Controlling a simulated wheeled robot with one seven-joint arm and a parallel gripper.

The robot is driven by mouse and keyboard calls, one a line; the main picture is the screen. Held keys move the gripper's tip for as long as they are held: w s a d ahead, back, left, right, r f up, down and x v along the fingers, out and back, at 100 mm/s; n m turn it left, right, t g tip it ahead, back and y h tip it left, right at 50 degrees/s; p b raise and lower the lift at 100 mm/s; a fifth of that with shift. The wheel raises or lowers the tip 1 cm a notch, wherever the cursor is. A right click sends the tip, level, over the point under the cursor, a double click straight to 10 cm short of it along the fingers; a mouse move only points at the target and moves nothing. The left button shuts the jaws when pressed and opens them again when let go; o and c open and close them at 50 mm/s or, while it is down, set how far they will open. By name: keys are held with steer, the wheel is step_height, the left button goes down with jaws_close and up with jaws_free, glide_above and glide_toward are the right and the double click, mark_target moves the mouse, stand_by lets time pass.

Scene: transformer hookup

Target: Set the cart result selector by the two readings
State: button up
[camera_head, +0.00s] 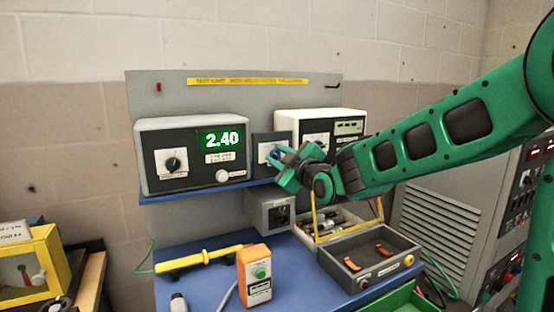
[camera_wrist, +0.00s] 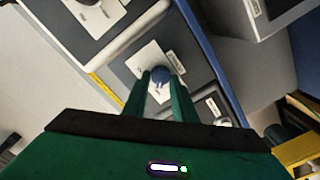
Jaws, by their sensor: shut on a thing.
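The result selector is a small grey box (camera_head: 262,140) on the cart's blue shelf, between two white instruments. Its blue knob (camera_wrist: 160,76) sits on a white plate (camera_wrist: 150,58). My gripper (camera_wrist: 160,84) is shut on the blue knob, with a finger on each side. In the head view my gripper (camera_head: 279,157) reaches the box from the right and hides part of its face. The left instrument (camera_head: 190,155) shows a green reading of 2.40 on its display (camera_head: 222,139). The right instrument (camera_head: 322,122) has a small display (camera_head: 349,127), too small to read.
Below the shelf, the blue worktop (camera_head: 300,285) holds a yellow bar tool (camera_head: 205,258), an orange handheld device (camera_head: 256,275) and a grey tray (camera_head: 370,258) with orange-handled things. A grey cabinet (camera_head: 440,225) stands at right. A yellow box (camera_head: 35,262) stands at far left.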

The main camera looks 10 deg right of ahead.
steer(key=o, duration=1)
steer(key=shift+a, duration=0.1)
steer(key=shift+o, duration=0.2)
steer(key=v, duration=1)
steer(key=shift+s, duration=0.35)
steer(key=s+d+f+m+g+h, duration=0.3)
steer(key=s+d+f+m+g, duration=0.15)
steer(key=d+f, duration=0.4)
steer(key=s+d+f+m+g+h, duration=0.3)
steer(key=s+d+f+m, duration=0.15)
steer(key=d+f, duration=0.35)
steer(key=s+d+f+m+g, duration=0.2)
steer(key=s+m+g, duration=0.1)
steer(key=s, duration=0.6)
steer(key=s+d+f+m+g, duration=0.2)
steer(key=s+m+g, duration=0.1)
steer(key=s, duration=0.6)
steer(key=s+d+f+m+g+y, duration=0.1)
steer(key=s+d+f+m+g, duration=0.1)
steer(key=s, duration=0.6)
steer(key=shift+s+d+m+g, duration=0.4)
steer(key=shift+d+m+g, duration=0.15)
steer(key=shift+m+g, duration=0.4)
